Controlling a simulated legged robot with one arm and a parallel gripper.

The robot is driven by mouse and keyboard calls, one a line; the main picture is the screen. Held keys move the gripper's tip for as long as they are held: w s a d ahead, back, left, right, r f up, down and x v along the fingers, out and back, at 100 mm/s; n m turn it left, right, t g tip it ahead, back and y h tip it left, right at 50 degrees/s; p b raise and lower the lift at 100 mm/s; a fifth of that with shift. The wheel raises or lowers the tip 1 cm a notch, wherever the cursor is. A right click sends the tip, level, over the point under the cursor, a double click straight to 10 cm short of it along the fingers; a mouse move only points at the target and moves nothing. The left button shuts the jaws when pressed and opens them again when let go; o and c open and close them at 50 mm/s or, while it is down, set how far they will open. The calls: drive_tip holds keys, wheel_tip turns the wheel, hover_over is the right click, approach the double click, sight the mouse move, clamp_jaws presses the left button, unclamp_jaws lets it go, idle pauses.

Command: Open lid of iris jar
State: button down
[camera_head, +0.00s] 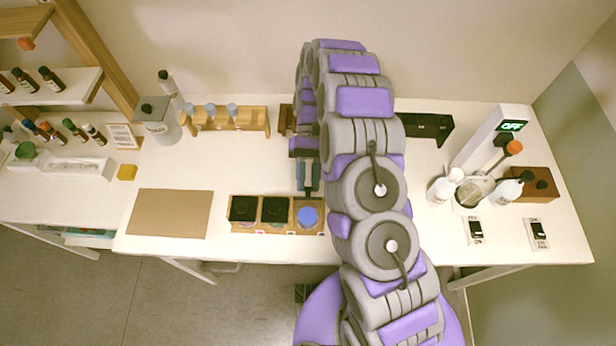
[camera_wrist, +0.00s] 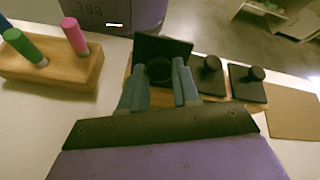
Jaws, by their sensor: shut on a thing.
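A wooden tray (camera_head: 236,229) near the table's front edge bears three jars in a row. The left and middle jars have black square lids (camera_head: 243,208) (camera_head: 275,209) on. The right jar, which I take as the iris jar, shows blue contents (camera_head: 308,217) and is uncovered. My gripper (camera_head: 308,190) is just behind that jar in the head view. In the wrist view, my gripper (camera_wrist: 162,72) is shut on the round black knob of a square lid (camera_wrist: 150,46), which stands tilted up on edge. Whether the lid still touches the jar is hidden.
A brown mat (camera_head: 170,213) lies left of the tray. A wooden rack with bottles (camera_head: 232,118) stands at the back. White bottles (camera_head: 442,190) and a glass beaker (camera_head: 468,195) are at the right. A wooden block with green and pink sticks (camera_wrist: 52,68) is beside the gripper.

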drive_tip(key=c, duration=0.8)
unclamp_jaws()
drive_tip(key=shift+r, duration=0.1)
drive_tip(key=s+d+r, duration=0.2)
drive_tip(key=s, duration=0.5)
drive_tip(key=s+d+r+p, duration=0.1)
drive_tip(key=s+d+r, duration=0.1)
drive_tip(key=s, duration=0.6)
drive_tip(key=shift+d+r, duration=0.35)
drive_tip(key=shift+d, duration=0.3)
